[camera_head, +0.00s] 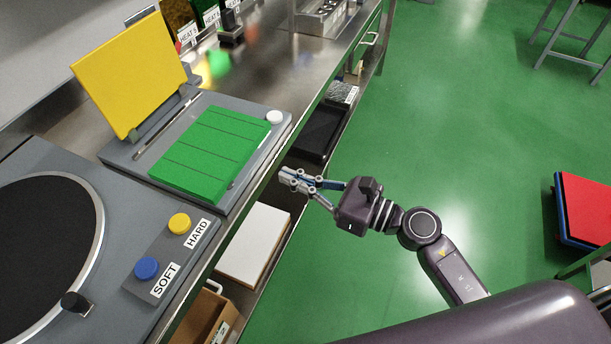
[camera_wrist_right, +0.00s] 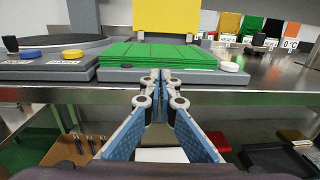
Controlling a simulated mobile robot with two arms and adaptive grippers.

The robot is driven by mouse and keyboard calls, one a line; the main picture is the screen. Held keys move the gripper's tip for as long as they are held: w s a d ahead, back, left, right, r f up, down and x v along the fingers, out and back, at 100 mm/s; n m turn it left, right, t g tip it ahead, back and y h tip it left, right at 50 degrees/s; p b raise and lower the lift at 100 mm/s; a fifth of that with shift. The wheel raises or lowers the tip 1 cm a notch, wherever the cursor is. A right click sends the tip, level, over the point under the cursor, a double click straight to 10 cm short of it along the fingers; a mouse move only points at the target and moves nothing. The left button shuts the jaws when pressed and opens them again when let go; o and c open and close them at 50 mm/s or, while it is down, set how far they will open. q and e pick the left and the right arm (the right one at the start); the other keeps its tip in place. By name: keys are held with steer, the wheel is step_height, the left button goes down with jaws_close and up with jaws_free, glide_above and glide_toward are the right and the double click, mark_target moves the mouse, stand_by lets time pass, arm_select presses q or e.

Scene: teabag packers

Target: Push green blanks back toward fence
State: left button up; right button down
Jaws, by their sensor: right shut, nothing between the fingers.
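The green blanks (camera_head: 209,153) lie side by side as a flat sheet on a grey base plate (camera_head: 234,202), in front of a thin metal rod-like fence (camera_head: 166,128). A yellow panel (camera_head: 131,72) stands upright behind the fence. In the right wrist view the green blanks (camera_wrist_right: 150,54) lie straight ahead, beyond the fingertips. My right gripper (camera_head: 286,178) is shut and empty, just off the counter's front edge and apart from the blanks. It also shows in the right wrist view (camera_wrist_right: 160,75). My left gripper is not in view.
A white round button (camera_head: 274,117) sits at the base plate's right corner. A machine with a black disc (camera_head: 38,237), a yellow button (camera_head: 179,223) and a blue button (camera_head: 147,268) stands at left. A lower shelf holds a white board (camera_head: 253,244).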

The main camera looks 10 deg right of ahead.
steer(key=p, duration=0.2)
glide_toward(232, 151)
steer(key=x, duration=0.2)
steer(key=shift+w+a+f, duration=0.15)
steer(key=shift+w+a, duration=0.05)
steer(key=shift+a, duration=0.1)
steer(key=shift+w+a+f, duration=0.1)
steer(key=shift+w+a, duration=0.15)
steer(key=shift+a, duration=0.1)
steer(key=x, duration=0.6)
steer(key=shift+w+a, duration=0.2)
steer(key=shift+d+f, duration=0.1)
